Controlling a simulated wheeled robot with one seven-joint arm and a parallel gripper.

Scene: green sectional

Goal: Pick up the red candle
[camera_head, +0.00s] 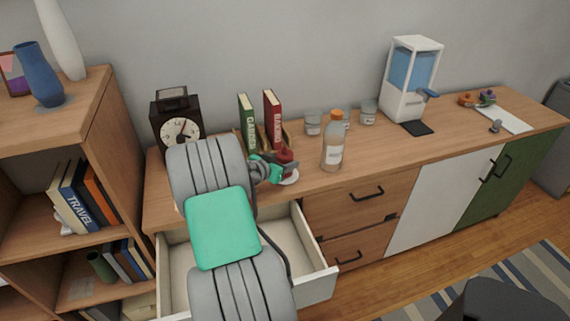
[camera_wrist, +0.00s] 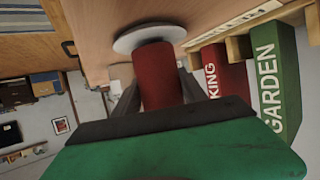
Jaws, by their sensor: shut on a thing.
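The red candle (camera_wrist: 158,75) stands between the two fingers of my gripper (camera_wrist: 155,95) in the wrist view, and the fingers are shut on it. A white round dish (camera_wrist: 128,41) shows at the candle's base, against the wooden top. In the head view the candle (camera_head: 285,158) is small and partly hidden by my gripper (camera_head: 278,170), with the white dish (camera_head: 290,179) just below it. I cannot tell whether the candle and dish are touching the cabinet top.
A bottle with an orange cap (camera_head: 333,143) stands right of the candle. A green book (camera_head: 247,122) and a red book (camera_head: 272,118) stand in a wooden holder behind it. A black clock (camera_head: 177,117) is at left. An open drawer (camera_head: 318,262) juts out below my arm.

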